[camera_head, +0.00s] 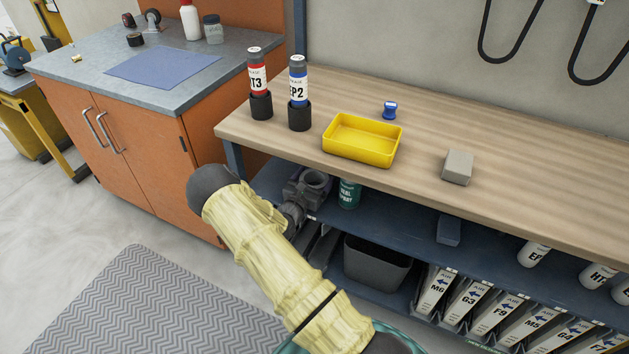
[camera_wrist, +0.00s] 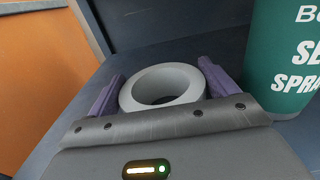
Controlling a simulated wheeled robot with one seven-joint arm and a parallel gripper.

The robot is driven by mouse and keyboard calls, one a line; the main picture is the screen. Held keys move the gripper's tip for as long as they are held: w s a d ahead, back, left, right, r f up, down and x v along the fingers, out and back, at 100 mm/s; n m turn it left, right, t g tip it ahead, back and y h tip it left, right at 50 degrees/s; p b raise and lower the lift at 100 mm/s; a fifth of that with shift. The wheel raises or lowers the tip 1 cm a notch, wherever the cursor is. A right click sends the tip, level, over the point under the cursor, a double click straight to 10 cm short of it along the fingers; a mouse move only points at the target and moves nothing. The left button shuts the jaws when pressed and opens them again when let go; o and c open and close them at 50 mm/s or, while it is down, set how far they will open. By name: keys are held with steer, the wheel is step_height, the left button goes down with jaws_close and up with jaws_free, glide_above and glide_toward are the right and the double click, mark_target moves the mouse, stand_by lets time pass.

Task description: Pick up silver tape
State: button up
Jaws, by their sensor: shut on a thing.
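The silver tape (camera_wrist: 135,82) is a plain grey ring lying flat in the wrist view. My gripper (camera_wrist: 160,76) has one purple finger on each side of it and is shut on it across its width. The tape is over the dark blue lower shelf (camera_wrist: 221,55); I cannot tell whether it touches the shelf.
A green spray can (camera_head: 349,194) stands just right of my gripper; its side shows close in the wrist view (camera_wrist: 284,60). The bench top (camera_head: 560,180) is overhead, with a yellow tray (camera_head: 345,151). An orange cabinet (camera_head: 150,145) stands left. A dark bin (camera_head: 375,265) sits below.

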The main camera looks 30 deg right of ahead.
steer(key=shift+r, duration=0.5)
step_height(320, 180, up, 2)
steer(key=shift+r+p, duration=0.25)
steer(key=shift+p, duration=0.2)
steer(key=p+v, duration=0.1)
steer(key=v, duration=1.7)
